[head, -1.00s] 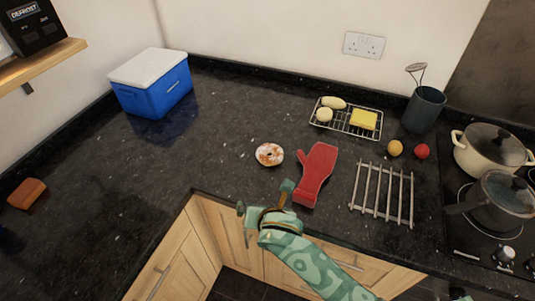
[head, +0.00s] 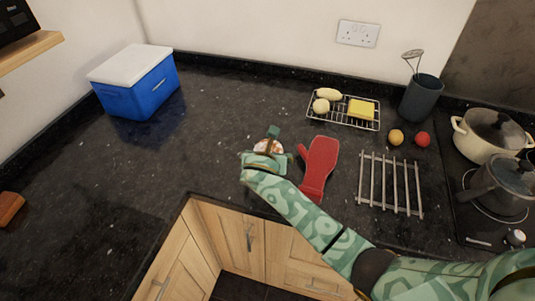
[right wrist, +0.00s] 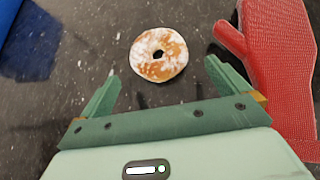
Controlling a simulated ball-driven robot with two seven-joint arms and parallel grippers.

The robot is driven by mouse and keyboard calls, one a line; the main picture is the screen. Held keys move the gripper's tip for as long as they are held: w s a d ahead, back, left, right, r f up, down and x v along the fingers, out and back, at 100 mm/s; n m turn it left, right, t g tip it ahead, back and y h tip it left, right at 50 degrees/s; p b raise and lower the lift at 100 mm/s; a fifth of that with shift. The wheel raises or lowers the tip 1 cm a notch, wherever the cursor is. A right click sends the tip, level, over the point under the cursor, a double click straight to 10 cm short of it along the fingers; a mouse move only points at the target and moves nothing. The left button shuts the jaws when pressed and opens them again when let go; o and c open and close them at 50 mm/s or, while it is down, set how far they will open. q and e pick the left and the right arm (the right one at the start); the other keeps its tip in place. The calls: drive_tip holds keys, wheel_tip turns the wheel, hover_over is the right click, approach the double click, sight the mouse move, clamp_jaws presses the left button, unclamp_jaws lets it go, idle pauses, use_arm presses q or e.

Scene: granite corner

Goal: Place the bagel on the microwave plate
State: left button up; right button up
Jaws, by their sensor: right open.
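The bagel (head: 268,146), a ring with white topping, lies flat on the dark counter and is partly covered by my right gripper (head: 260,145). In the right wrist view the whole bagel (right wrist: 159,55) shows just ahead of the fingers. My right gripper (right wrist: 160,78) is open and empty, its two green fingers spread to either side short of the bagel. A black appliance (head: 14,22) at the top left is mostly cut off; it may be the microwave. No microwave plate shows. My left gripper is not in view.
A red oven mitt (head: 320,165) lies right of the bagel. Beyond are a metal trivet (head: 390,184), a wire rack (head: 315,113) with food, and pots (head: 490,135) on the hob. A blue cooler (head: 136,95) stands left. The counter between cooler and bagel is clear.

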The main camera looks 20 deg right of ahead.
drive_tip(key=b+x, duration=0.1)
drive_tip(key=x, duration=0.3)
drive_tip(key=b+x, duration=0.1)
drive_tip(key=x, duration=0.1)
drive_tip(key=shift+w+a+r+b, duration=0.1)
drive_tip(key=shift+w+r+b, duration=0.15)
drive_tip(key=shift+w+b, duration=0.05)
drive_tip(key=shift+r, duration=0.1)
drive_tip(key=c, duration=0.5)
